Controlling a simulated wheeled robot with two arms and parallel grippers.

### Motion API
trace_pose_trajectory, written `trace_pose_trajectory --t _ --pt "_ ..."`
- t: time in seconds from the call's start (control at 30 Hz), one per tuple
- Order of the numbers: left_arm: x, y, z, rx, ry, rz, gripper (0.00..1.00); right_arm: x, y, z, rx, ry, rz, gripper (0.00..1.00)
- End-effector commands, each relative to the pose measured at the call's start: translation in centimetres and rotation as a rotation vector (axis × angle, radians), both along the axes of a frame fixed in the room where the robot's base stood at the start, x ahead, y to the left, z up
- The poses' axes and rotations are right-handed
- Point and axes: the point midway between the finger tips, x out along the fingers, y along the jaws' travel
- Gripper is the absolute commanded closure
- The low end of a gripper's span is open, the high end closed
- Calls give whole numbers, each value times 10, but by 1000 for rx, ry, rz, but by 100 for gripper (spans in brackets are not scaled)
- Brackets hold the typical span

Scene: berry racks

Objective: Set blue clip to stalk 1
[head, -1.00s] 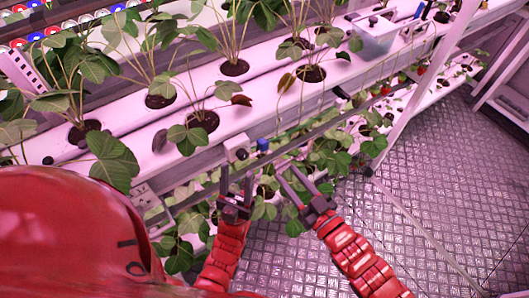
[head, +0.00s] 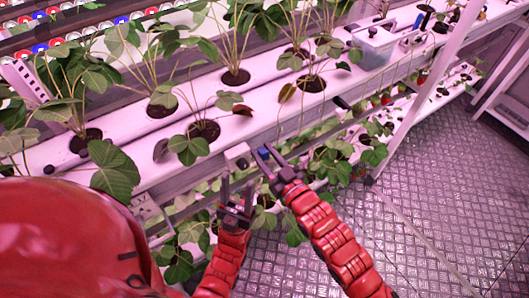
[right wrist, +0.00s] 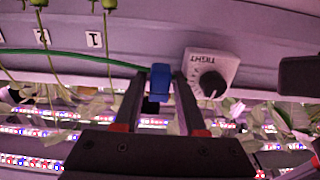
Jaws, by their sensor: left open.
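The blue clip (head: 264,153) is at the front edge of the white rack, beside a small box with a dark knob. In the right wrist view the clip (right wrist: 158,84) is between the fingertips of my right gripper (right wrist: 161,78). I cannot tell whether they press on it. A green line runs from the left up to the clip. Stalks with green fruit hang at the upper left, near label 1 (right wrist: 93,40). In the head view my right gripper (head: 275,163) reaches the clip. My left gripper (head: 237,205) is open and empty, lower left of it.
A dial marked TIGHT (right wrist: 211,74) is just right of the clip. Potted plants stand in the white rack channel, and leaves hang below its edge. A clear bin (head: 373,47) sits farther along the rack. The metal floor (head: 440,215) at right is clear.

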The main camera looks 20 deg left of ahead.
Motion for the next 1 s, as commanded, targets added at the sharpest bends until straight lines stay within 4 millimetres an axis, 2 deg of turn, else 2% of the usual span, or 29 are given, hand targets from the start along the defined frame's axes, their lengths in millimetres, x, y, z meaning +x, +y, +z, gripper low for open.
trace_pose_trajectory --t 0.1,0.3,0.33,1.0 --pt "0 0 0 0 0 0 50 0 0 0 0 0 0 62" --pt "0 0 0 0 0 0 50 0 -1 0 0 0 -1 98" --pt "0 0 0 0 0 0 50 0 -1 0 0 0 -1 100" --pt "0 0 0 0 0 0 50 0 -1 0 0 0 -1 100"
